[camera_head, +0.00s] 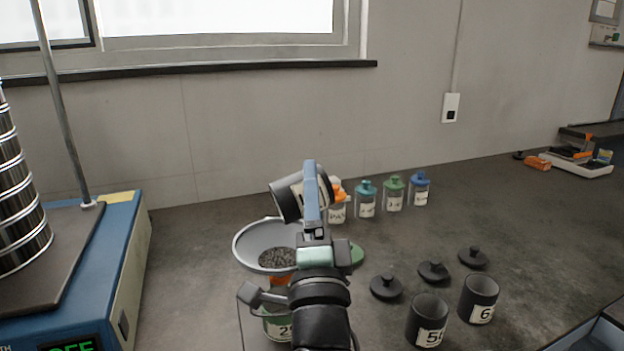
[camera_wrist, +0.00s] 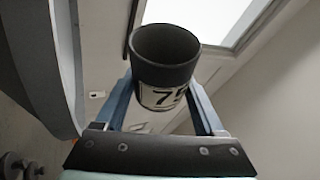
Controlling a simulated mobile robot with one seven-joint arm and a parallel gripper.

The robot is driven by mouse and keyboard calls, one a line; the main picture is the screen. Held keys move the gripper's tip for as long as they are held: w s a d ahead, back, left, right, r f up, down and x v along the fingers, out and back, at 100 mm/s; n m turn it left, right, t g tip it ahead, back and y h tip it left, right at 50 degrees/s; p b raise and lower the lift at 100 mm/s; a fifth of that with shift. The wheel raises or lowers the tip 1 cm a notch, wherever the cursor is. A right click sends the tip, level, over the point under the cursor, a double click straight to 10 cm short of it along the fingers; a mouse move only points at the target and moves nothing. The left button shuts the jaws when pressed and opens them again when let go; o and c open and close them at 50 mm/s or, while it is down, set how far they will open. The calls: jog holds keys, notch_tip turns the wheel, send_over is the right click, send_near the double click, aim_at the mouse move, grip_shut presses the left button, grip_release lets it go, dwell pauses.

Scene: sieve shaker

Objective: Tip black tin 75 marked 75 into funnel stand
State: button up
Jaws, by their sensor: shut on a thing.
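The black tin 75 (camera_head: 290,197) is held tilted above the funnel, its mouth toward the lower left. In the wrist view the tin (camera_wrist: 165,75) shows its open mouth and a white label reading 7 and part of another digit. My gripper (camera_head: 312,190) is shut on the tin, with a blue finger on each side of it in the wrist view (camera_wrist: 165,95). The funnel (camera_head: 252,236) of the funnel stand is wide and grey, with dark grains inside it. A jar (camera_head: 277,329) with a label starting with 2 is under the funnel, partly hidden by my arm.
Black tins marked 50 (camera_head: 428,318) and 6-something (camera_head: 479,298) stand at the lower right, with several black lids (camera_head: 386,287) behind them. Jars with coloured lids (camera_head: 393,194) stand behind my gripper. A blue sieve shaker (camera_head: 125,230) is at left. The bench at right is mostly clear.

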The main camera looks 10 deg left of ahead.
jog(key=shift+w+a+f+m+g+h+p, duration=0.2)
jog(key=shift+m+p, duration=0.35)
jog(key=shift+p, duration=0.75)
jog(key=shift+d+f+m+g+h+p, duration=0.2)
jog(key=shift+m+p, duration=0.3)
jog(key=shift+p, duration=0.85)
jog(key=shift+w+a+f+m+h+p, duration=0.1)
jog(key=shift+a+m+h+p, duration=0.35)
jog(key=shift+p, duration=0.85)
jog(key=shift+d+m+p, duration=0.3)
jog(key=shift+p, duration=0.25)
jog(key=shift+d+f+m+h+p, duration=0.1)
jog(key=shift+f+m+h+p, duration=0.25)
jog(key=shift+p, duration=0.3)
jog(key=shift+w+r+m+p, duration=0.15)
jog(key=shift+m+p, duration=0.1)
jog(key=shift+p, duration=0.45)
jog(key=shift+m+h+p, duration=0.3)
jog(key=shift+m+p, duration=0.1)
jog(key=shift+p, duration=0.7)
jog(key=m+g+p, duration=0.1)
jog(key=p, duration=0.3)
jog(key=shift+d+m+h, duration=0.1)
jog(key=shift+m+h, duration=0.2)
jog(key=shift+h, duration=0.1)
